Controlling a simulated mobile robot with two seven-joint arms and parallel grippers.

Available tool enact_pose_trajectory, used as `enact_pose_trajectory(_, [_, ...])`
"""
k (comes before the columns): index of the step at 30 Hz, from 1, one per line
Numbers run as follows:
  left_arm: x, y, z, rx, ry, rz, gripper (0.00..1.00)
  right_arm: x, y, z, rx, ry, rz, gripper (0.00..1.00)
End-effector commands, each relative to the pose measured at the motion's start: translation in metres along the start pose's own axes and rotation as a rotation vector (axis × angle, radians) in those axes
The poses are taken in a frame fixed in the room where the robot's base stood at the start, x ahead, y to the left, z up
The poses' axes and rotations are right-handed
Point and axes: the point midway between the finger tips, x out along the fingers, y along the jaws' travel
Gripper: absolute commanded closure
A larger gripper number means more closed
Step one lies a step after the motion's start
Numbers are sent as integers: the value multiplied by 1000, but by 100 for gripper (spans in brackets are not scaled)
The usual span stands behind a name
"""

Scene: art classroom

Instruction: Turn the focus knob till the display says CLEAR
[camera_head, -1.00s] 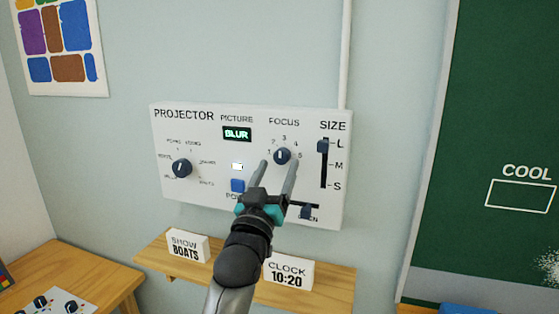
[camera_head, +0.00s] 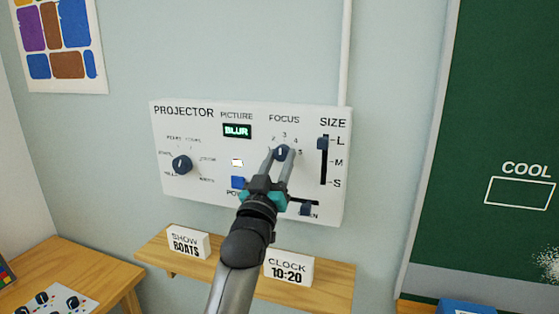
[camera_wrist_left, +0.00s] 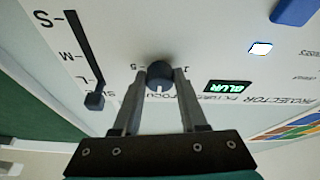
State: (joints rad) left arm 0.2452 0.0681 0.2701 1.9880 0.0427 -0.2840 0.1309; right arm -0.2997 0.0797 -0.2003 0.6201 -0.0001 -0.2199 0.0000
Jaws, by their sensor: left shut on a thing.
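The dark round focus knob (camera_head: 281,152) is under the FOCUS label on the white projector panel (camera_head: 200,195). My left gripper (camera_head: 280,156) is shut on the knob, one finger on each side. In the left wrist view the knob (camera_wrist_left: 160,74) sits between the fingertips, with a white mark on its face. The display (camera_head: 237,131) under PICTURE reads BLUR in green; it also shows in the left wrist view (camera_wrist_left: 228,87). The fingers hide part of the knob's scale. My right gripper is not in view.
The panel also has a left dial (camera_head: 182,164), a blue power button (camera_head: 238,182), a SIZE slider (camera_head: 323,143) near L and a lower slider (camera_head: 305,209). A wooden shelf (camera_head: 215,272) below holds a SHOW BOATS sign (camera_head: 188,243) and a CLOCK sign (camera_head: 289,267).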

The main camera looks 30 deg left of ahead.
Motion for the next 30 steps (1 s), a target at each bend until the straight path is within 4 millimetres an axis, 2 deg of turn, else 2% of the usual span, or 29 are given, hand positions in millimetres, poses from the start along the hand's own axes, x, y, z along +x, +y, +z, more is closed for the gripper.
enact_pose_trajectory(1, [0, 0, 0, 0, 0, 0, 80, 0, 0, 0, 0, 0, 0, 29])
enact_pose_trajectory(6, [0, 0, 0, -1, 0, 0, 99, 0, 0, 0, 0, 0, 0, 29])
enact_pose_trajectory(7, [0, 0, 0, -1, 0, 0, 100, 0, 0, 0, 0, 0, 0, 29])
enact_pose_trajectory(20, [0, 0, -1, 54, -2, 22, 100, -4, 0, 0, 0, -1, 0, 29])
enact_pose_trajectory(30, [1, -2, -2, 277, -12, 114, 100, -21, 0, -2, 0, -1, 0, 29])
